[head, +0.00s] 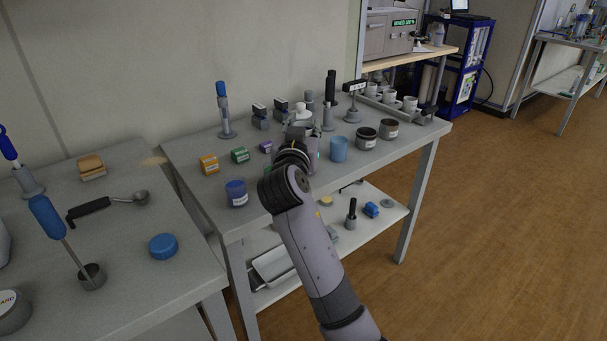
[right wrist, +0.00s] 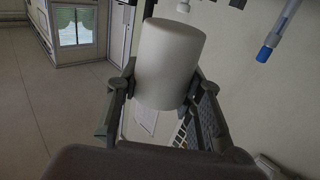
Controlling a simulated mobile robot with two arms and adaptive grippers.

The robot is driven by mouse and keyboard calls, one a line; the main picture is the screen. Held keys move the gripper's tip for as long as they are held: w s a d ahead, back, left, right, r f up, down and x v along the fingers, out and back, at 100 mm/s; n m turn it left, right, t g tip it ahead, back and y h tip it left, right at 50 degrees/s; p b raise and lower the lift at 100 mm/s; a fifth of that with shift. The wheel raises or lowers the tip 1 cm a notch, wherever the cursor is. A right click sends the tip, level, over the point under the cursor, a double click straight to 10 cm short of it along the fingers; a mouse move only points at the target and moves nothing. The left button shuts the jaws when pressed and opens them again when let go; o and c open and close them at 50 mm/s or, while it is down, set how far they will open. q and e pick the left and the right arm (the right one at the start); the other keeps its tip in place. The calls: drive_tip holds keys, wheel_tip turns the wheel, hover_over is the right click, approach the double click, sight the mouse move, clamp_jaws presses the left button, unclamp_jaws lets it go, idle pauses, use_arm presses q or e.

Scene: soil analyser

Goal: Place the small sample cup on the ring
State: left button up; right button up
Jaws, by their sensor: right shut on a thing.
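My right gripper (head: 301,136) is over the middle of the table, seen from behind my own arm in the head view. In the right wrist view my right gripper (right wrist: 163,78) is shut on a plain pale grey-white cup (right wrist: 170,52), with one finger on each side. In the head view the held cup is mostly or wholly hidden by the gripper. I cannot pick out the ring with certainty; it may be behind my arm and gripper. My left gripper is not in view.
Orange (head: 209,164) and green (head: 240,155) boxes and a dark blue jar (head: 236,193) stand left of my gripper. A light blue cup (head: 338,149) and a dark jar (head: 367,138) stand right. Several white cups (head: 410,103) stand at the back right. A blue-handled tool (head: 222,100) stands behind.

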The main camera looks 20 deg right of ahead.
wheel_tip(320, 180, down, 6)
drive_tip(key=shift+r+b, duration=0.1)
drive_tip(key=shift+b, duration=0.35)
drive_tip(key=shift+f+b, duration=0.4)
drive_tip(key=shift+f, duration=1.95)
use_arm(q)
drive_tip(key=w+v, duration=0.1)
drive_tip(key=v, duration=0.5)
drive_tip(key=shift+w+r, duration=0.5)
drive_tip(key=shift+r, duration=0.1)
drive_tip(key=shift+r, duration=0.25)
use_arm(e)
drive_tip(key=o, duration=0.7)
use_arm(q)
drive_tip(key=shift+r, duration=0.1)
use_arm(e)
drive_tip(key=shift+r, duration=0.1)
